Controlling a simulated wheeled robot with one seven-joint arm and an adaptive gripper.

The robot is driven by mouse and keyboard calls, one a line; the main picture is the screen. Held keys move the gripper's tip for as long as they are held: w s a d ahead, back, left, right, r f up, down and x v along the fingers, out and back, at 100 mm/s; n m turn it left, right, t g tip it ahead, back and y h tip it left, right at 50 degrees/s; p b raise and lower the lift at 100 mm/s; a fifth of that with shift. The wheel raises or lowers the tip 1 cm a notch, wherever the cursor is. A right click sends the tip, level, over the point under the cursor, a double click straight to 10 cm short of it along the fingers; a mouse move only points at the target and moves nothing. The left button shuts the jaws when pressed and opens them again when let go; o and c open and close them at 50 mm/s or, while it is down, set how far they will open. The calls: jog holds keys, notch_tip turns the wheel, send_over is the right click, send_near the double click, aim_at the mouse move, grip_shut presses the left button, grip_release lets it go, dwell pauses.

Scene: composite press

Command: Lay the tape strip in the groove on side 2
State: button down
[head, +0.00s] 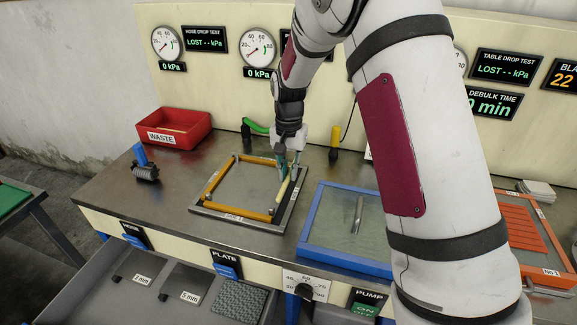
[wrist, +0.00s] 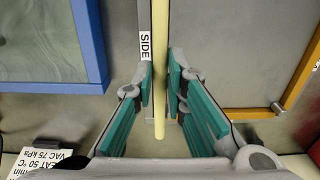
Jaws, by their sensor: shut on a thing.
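My gripper (head: 289,163) is shut on a pale yellow tape strip (head: 283,190), over the right side of a square frame (head: 206,210) on the bench. Orange-yellow strips lie along the frame's left, back and front sides. In the wrist view, the teal finger pads (wrist: 159,88) close on the strip (wrist: 159,35), which runs lengthwise along the frame's edge. A label (wrist: 145,48) beside it reads "SIDE"; its number is not visible. The strip largely covers the groove below it, and I cannot tell whether they touch.
A blue-framed tray (head: 318,205) stands close to the right of the frame. A red waste bin (head: 172,128) and a roller tool (head: 144,165) are to the left. An orange piece (head: 515,222) lies far right. Bare bench lies left of the frame.

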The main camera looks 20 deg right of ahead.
aim_at(289, 174)
jog(key=shift+f+b, duration=0.65)
jog(key=shift+f, duration=1.45)
jog(key=shift+f, duration=0.7)
jog(key=c, duration=1.5)
grip_release()
jog(key=shift+c, duration=0.2)
